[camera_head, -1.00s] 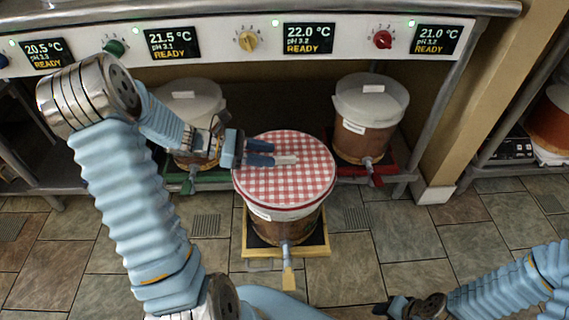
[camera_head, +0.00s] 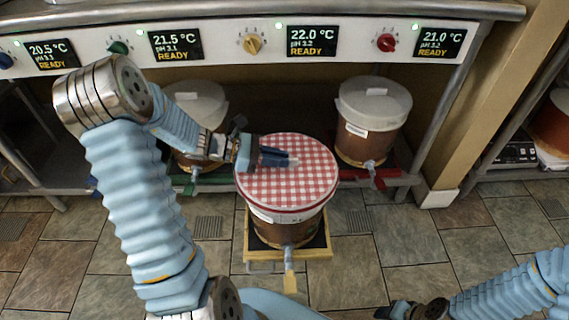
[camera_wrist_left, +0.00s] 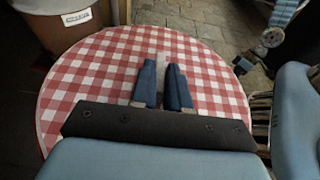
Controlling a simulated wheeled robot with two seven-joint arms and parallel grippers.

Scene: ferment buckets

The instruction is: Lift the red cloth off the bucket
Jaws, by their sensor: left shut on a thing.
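The red-and-white checked cloth (camera_head: 310,190) lies over the top of a brown bucket (camera_head: 284,230) that stands on a yellow-framed stand. The cloth also fills much of the left wrist view (camera_wrist_left: 82,80). My left gripper (camera_head: 294,160) reaches in from the left, low over the middle of the cloth. Its blue fingers (camera_wrist_left: 165,82) are close together in the left wrist view, with a pale piece at the cloth's middle between them. Exactly how they grip it is partly hidden. My right gripper (camera_head: 398,310) is at the bottom edge, dark and small; its jaws are unclear.
Two buckets with pale lids stand on the shelf behind, one at left (camera_head: 200,100) and one at right (camera_head: 374,108). A control panel (camera_head: 215,45) with dials and displays runs above them. A post (camera_head: 458,120) stands at right. Tiled floor (camera_head: 380,280) is clear around the stand.

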